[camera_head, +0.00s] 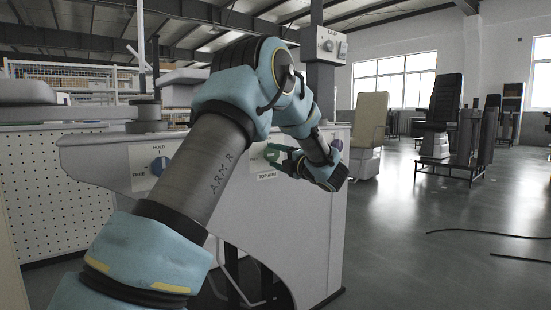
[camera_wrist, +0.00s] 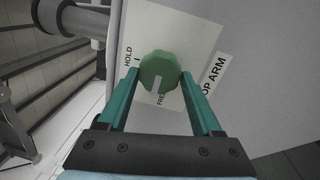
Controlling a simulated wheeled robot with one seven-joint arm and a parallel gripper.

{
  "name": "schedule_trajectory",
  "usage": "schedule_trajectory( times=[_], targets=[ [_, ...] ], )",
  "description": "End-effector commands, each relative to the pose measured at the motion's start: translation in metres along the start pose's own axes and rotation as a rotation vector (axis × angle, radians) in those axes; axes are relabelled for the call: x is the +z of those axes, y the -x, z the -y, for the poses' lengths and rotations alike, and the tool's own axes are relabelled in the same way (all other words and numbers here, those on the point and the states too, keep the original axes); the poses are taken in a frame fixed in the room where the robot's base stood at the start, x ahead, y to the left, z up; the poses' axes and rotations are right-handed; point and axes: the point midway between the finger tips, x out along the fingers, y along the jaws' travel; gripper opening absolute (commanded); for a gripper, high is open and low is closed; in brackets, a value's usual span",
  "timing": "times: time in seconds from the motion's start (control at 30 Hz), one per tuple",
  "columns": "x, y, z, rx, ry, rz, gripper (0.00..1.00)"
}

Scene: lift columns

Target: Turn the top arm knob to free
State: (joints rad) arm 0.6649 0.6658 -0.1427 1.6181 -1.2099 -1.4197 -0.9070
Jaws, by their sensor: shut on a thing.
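The green top arm knob (camera_wrist: 160,68) sits on a pale label plate (camera_wrist: 196,38) in the wrist view. Its grey pointer stripe is directed down at the word FREE (camera_wrist: 161,99), which is partly covered. The word HOLD (camera_wrist: 127,57) is to the left of the knob. My gripper (camera_wrist: 158,76) is shut on the knob, with one teal finger on each side of it. In the head view my gripper (camera_head: 280,157) reaches the column's panel above the TOP ARM label (camera_head: 267,175), and the knob is small there.
A blue knob (camera_head: 159,166) with its own HOLD and FREE marks is on the same white cabinet (camera_head: 100,150), left of my arm. A grey post with a control box (camera_head: 331,45) rises behind. Chairs (camera_head: 370,125) stand at the right, and the floor there is largely clear.

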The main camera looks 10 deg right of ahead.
Motion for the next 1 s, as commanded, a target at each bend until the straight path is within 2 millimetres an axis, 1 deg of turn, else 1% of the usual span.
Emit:
schedule_trajectory(
  times=[0.03,0.07,0.3,0.53,0.67,0.77,1.0],
  targets=[
    [0.0,0.001,0.001,-0.002,0.001,0.0,0.11],
    [0.0,0.001,0.001,-0.002,0.001,0.001,0.69],
    [0.0,0.0,0.001,-0.001,0.0,0.0,0.96],
    [0.0,0.0,0.0,0.0,0.0,0.0,0.96],
    [0.001,0.008,0.0,-0.002,0.0,0.002,0.96],
    [0.001,0.023,-0.001,-0.002,0.0,0.002,0.96],
    [0.002,0.071,-0.001,-0.002,0.0,0.004,0.96]
  ],
)
